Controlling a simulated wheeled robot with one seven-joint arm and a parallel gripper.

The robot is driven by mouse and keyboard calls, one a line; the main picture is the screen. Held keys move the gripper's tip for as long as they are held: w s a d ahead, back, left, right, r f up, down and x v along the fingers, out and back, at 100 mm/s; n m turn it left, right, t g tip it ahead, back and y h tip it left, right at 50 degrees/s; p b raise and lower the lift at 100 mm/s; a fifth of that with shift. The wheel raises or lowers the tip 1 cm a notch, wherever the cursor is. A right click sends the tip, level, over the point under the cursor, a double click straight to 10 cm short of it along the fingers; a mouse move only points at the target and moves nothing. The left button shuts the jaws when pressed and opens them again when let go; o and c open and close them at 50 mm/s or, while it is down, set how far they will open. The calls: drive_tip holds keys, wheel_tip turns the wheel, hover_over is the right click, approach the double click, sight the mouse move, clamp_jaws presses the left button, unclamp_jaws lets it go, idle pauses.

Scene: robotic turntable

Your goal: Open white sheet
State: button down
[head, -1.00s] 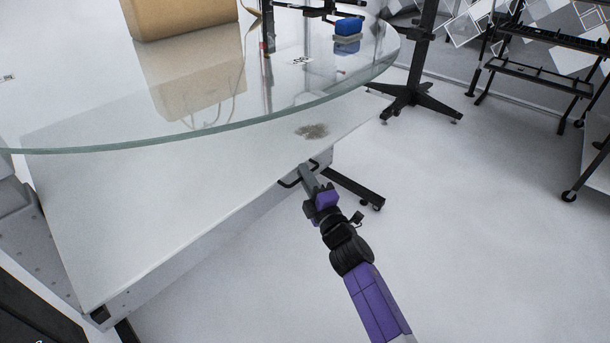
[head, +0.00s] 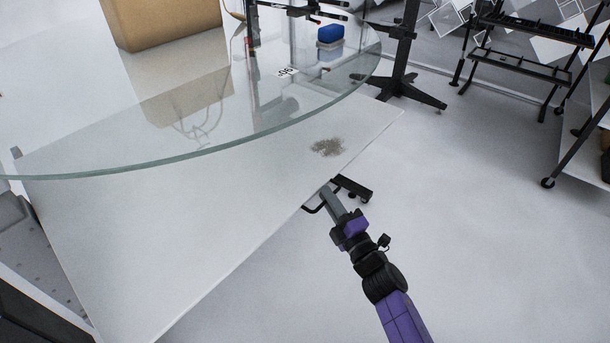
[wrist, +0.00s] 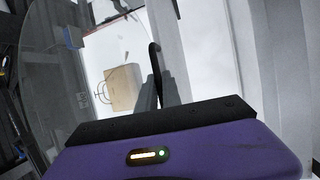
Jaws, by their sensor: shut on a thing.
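The white sheet (head: 190,235) is a large flat panel sticking out from under the round glass turntable (head: 150,168). It has a grey-brown smudge near its right corner. A black bar handle (head: 312,209) sits on the sheet's front edge. It also shows as a dark curved bar in the wrist view (wrist: 154,62). My gripper (head: 327,193) reaches this edge from the lower right and is shut on the handle. Its fingers (wrist: 160,97) are at the handle in the wrist view. The exact finger contact is small and partly hidden.
A cardboard box (head: 165,22) and a blue block (head: 330,34) rest on the glass. A black stand (head: 400,75) stands behind the sheet's right corner. Black racks (head: 525,60) are at the upper right.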

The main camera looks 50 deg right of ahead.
drive_tip(key=s+p, duration=0.1)
drive_tip(key=s, duration=1.7)
drive_tip(key=shift+s+d, duration=0.25)
drive_tip(key=shift+s, duration=0.1)
drive_tip(key=c, duration=1.5)
unclamp_jaws()
drive_tip(key=shift+c, duration=0.2)
drive_tip(key=v, duration=0.7)
drive_tip(key=shift+s, duration=0.4)
drive_tip(key=shift+a+f, duration=0.1)
